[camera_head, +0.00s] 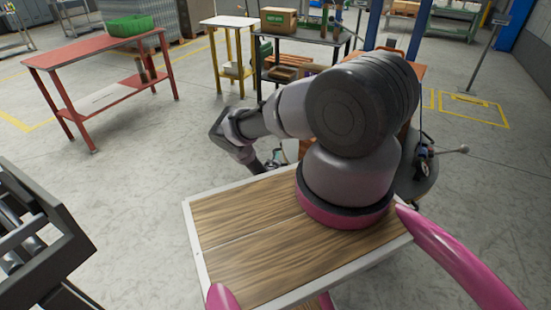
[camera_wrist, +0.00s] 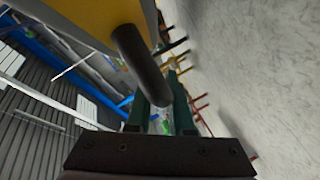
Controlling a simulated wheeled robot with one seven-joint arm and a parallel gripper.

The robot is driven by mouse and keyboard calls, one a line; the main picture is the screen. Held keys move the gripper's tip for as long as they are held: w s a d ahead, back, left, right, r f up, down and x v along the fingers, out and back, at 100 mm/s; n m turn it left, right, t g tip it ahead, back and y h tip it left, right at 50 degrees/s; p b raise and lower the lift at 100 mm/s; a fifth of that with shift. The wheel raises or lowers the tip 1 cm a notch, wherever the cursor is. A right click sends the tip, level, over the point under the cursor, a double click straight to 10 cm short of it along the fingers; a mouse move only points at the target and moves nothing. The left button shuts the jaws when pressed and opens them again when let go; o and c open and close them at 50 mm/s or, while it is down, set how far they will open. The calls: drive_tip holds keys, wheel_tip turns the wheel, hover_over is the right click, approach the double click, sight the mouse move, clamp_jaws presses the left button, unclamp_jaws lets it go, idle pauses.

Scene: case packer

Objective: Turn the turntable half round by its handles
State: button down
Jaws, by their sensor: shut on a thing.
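My gripper (camera_wrist: 158,92) shows in the wrist view, its two dark green fingers closed on either side of a dark round bar handle (camera_wrist: 142,62). The handle runs from the upper left down between the fingers. A yellow and grey surface (camera_wrist: 85,18) lies beside it at the upper left. In the head view, a grey round disc, seemingly the turntable (camera_head: 425,183), shows partly to the right of my arm. A rod with a pale ball end (camera_head: 463,149) sticks out from its right side. My arm hides most of the disc, and the gripped handle cannot be made out there.
A red table (camera_head: 90,50) with a green crate (camera_head: 130,26) stands at the back left. A yellow stand (camera_head: 232,22) and a dark bench with a cardboard box (camera_head: 279,19) stand behind. A dark roller frame (camera_head: 40,250) is near at left. Floor between is clear.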

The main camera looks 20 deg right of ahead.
idle(0.4)
drive_tip(key=shift+n+t+y, duration=0.4)
drive_tip(key=shift+n+y, duration=0.2)
drive_tip(key=shift+y, duration=0.1)
drive_tip(key=s, duration=0.4)
drive_tip(key=shift+s+a, duration=0.2)
drive_tip(key=shift+a, duration=0.2)
drive_tip(key=c, duration=0.8)
unclamp_jaws()
drive_tip(key=v, duration=1)
drive_tip(key=shift+s+a, duration=0.15)
drive_tip(key=shift+s, duration=0.15)
drive_tip(key=shift+r, duration=0.1)
